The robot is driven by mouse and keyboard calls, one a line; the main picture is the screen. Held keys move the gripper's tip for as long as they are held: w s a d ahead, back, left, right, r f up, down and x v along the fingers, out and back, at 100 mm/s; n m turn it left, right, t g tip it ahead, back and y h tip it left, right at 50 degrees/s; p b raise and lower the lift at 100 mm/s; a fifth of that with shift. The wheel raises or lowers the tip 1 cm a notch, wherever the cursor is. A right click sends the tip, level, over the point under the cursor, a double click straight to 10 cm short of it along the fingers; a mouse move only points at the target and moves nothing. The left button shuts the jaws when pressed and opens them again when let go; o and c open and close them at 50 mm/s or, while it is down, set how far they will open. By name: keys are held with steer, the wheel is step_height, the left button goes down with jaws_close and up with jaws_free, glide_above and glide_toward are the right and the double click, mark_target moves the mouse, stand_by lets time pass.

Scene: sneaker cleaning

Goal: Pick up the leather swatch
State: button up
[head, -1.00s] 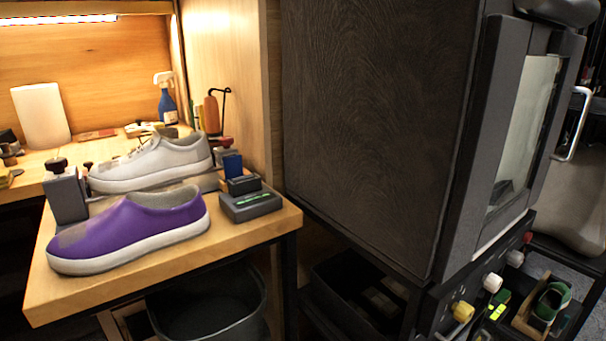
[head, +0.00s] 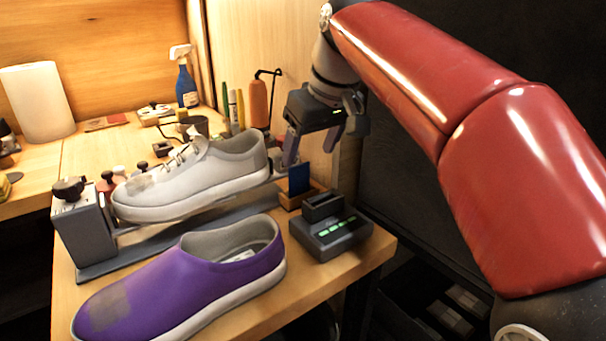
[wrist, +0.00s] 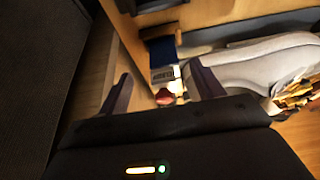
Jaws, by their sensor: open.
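A thin blue upright piece (head: 299,179) stands in a small wooden holder (head: 291,202) on the near bench; it may be the leather swatch, but I cannot tell for sure. It also shows in the wrist view (wrist: 163,48), beyond the gap between my fingers. A flat reddish-brown piece (head: 106,122) lies on the back bench and could also be leather. My gripper (head: 311,148) is open and empty, pointing down, above and behind the blue piece, near the heel of the white sneaker (head: 200,178). My fingers show at either side in the wrist view (wrist: 163,88).
A purple shoe (head: 190,280) lies at the front of the bench. A dark device with green lights (head: 330,228) sits right of it, by the bench edge. An orange bottle (head: 258,103) and a blue spray bottle (head: 187,85) stand behind. A dark cabinet (head: 400,180) stands at right.

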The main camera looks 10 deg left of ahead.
mark_target(300, 171)
steer(key=x, duration=0.5)
steer(key=b+x, duration=0.1)
steer(key=x, duration=0.1)
steer(key=shift+a+f, duration=0.15)
steer(key=shift+a, duration=0.2)
